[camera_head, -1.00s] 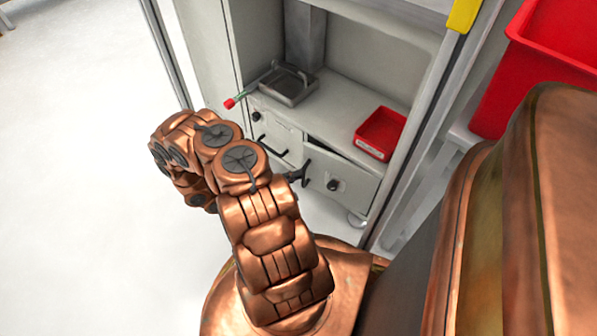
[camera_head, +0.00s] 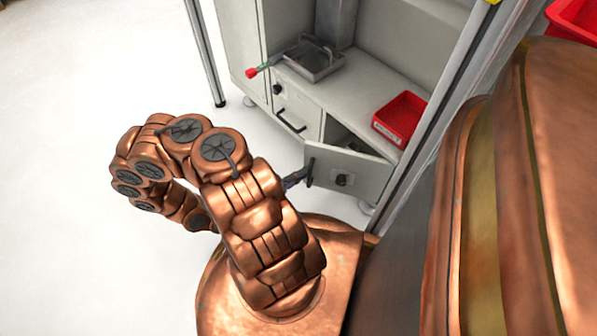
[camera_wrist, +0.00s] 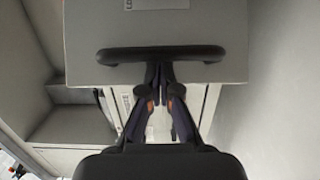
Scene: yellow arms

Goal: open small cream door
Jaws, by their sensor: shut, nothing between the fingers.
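The small cream door (camera_head: 362,178) stands partly open at the right of the low cabinet, with a dark gap above its top edge. It has a dark bar handle (camera_head: 309,172) and a round dark lock. In the wrist view the door (camera_wrist: 200,30) fills the upper middle, with its black handle (camera_wrist: 160,53) across it. My gripper (camera_head: 297,179) is at the handle, mostly hidden behind my arm. In the wrist view my gripper's fingers (camera_wrist: 159,72) are shut together right at the handle's middle, with nothing held. Whether the tips touch the bar, I cannot tell.
A neighbouring drawer front (camera_head: 296,116) with a dark handle is left of the door. A grey metal tray (camera_head: 315,60) and a red bin (camera_head: 399,118) sit on the shelf above. A metal post (camera_head: 447,92) stands close right. White floor is free at left.

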